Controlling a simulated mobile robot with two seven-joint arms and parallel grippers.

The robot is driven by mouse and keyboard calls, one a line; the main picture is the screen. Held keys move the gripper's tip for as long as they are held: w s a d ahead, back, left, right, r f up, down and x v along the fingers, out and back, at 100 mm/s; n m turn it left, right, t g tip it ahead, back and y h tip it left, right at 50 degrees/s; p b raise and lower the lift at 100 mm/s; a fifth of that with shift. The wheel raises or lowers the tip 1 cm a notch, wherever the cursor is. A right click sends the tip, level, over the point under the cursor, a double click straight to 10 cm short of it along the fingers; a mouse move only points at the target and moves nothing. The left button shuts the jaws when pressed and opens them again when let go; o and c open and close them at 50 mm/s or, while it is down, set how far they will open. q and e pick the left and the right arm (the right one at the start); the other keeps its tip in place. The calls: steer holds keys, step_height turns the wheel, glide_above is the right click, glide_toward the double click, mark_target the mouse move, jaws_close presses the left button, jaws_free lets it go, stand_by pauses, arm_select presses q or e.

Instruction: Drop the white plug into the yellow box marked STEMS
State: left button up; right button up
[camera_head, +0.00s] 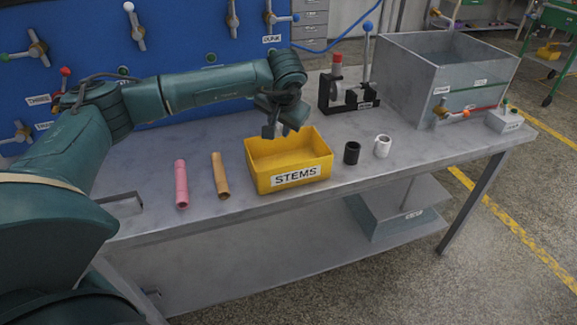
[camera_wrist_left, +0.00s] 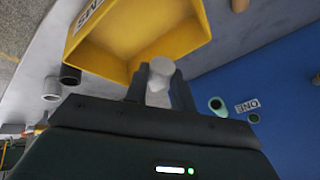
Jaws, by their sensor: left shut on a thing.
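My left gripper (camera_head: 279,131) is shut on the white plug, at the back left edge of the yellow box in the head view. The white plug (camera_wrist_left: 160,72) shows between the fingertips of the left gripper (camera_wrist_left: 160,88) in the left wrist view, overlapping the box's rim. The yellow box marked STEMS (camera_head: 260,180) stands open on the bench, and its visible inside looks empty. It also shows in the left wrist view (camera_wrist_left: 115,62). The plug's exact height above the box cannot be told. My right gripper is not in view.
A black cylinder (camera_head: 352,153) and a white hollow fitting (camera_head: 382,147) stand right of the box. A pink tube (camera_head: 181,184) and an orange tube (camera_head: 220,177) lie left of it. A black fixture (camera_head: 348,93) and a grey tank (camera_head: 420,82) stand behind right. A blue panel (camera_head: 75,60) rises behind.

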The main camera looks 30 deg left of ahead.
arm_select(q)
steer(key=o, duration=1)
steer(key=shift+o, duration=0.2)
steer(key=shift+r, duration=0.1)
steer(key=v, duration=1.3)
steer(key=shift+b, duration=0.3)
steer(key=shift+d, duration=0.2)
